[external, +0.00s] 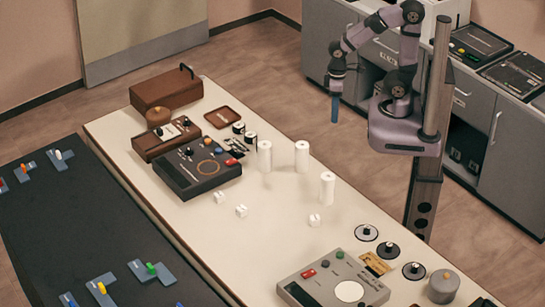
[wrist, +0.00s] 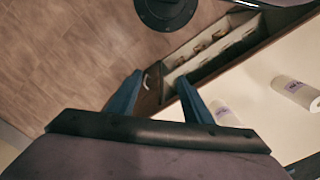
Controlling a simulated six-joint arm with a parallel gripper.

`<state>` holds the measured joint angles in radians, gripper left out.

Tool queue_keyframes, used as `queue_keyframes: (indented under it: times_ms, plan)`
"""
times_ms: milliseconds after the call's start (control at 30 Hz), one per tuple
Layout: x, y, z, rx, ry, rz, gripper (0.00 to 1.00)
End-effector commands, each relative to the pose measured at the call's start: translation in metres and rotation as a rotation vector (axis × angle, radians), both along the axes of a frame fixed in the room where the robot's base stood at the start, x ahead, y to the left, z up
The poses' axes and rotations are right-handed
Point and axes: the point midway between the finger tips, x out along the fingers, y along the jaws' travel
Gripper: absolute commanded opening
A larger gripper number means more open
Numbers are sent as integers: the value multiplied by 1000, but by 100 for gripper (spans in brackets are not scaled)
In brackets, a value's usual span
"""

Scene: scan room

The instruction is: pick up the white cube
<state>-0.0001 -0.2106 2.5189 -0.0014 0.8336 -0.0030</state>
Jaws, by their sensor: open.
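Three small white cube-like pieces stand on the white table (external: 250,245) in the external view: a left one (external: 219,196), a middle one (external: 241,211) and a right one (external: 314,220). They have faint marks too small to read. My gripper (external: 334,108) hangs beyond the table's far right edge, well away from and above the pieces. In the wrist view my gripper (wrist: 160,78) has its two blue fingers apart with nothing between them. No white cube can be made out in the wrist view.
Three upright white cylinders (external: 264,157) (external: 302,156) (external: 327,188) stand between my gripper and the cubes. A dark control box (external: 197,170) is left of them, a grey console (external: 335,285) at the front. Bare table surrounds the cubes.

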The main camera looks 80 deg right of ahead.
Motion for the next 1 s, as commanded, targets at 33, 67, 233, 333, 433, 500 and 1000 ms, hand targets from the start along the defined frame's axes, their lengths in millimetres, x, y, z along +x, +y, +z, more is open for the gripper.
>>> queue_keyframes:
  times_ms: [33,67,233,333,433,500,1000]
  plan:
    - [2,0,7,0,-5,0,45]
    - [1,0,10,0,-5,0,45]
    - [11,2,25,-3,-21,13,45]
    - [31,6,24,-8,-64,33,45]
    - [54,12,23,-11,-114,57,45]
    - [72,17,23,-12,-155,77,45]
    - [275,169,20,98,-696,364,45]
